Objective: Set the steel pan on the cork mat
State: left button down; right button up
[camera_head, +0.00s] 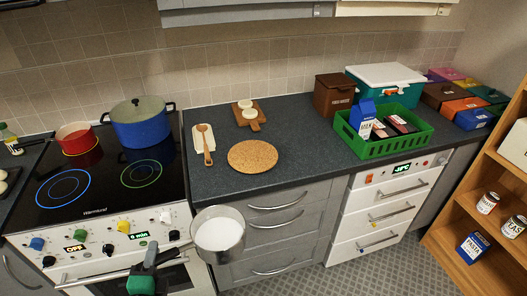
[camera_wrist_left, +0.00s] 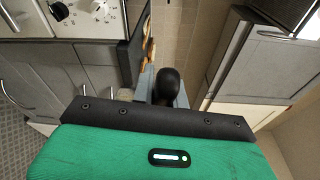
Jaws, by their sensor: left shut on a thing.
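The steel pan (camera_head: 218,233) is a round, shiny pan with a pale inside, held in the air in front of the drawers, between the stove front and the counter edge. My left gripper (camera_head: 153,256), black and green, is shut on the pan's dark handle, to the left of the bowl. In the left wrist view a dark rounded end (camera_wrist_left: 168,84), apparently the handle, shows beyond the gripper's black edge; the bowl cannot be made out there. The round cork mat (camera_head: 253,156) lies flat and bare on the dark counter, above and right of the pan in the head view. My right gripper is not in view.
A wooden spoon (camera_head: 207,144) on a pale rest lies left of the mat, and a small board (camera_head: 248,115) with pale rounds behind it. A green crate (camera_head: 384,146) stands right. The stove (camera_head: 106,184) carries a blue pot (camera_head: 140,128) and red pot (camera_head: 76,141).

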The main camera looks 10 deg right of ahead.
aim_at(258, 168)
jog(key=l+u, duration=0.45)
jog(key=l, duration=2.8)
jog(key=i+j, duration=0.2)
jog(key=i, duration=0.15)
jog(key=u, duration=0.05)
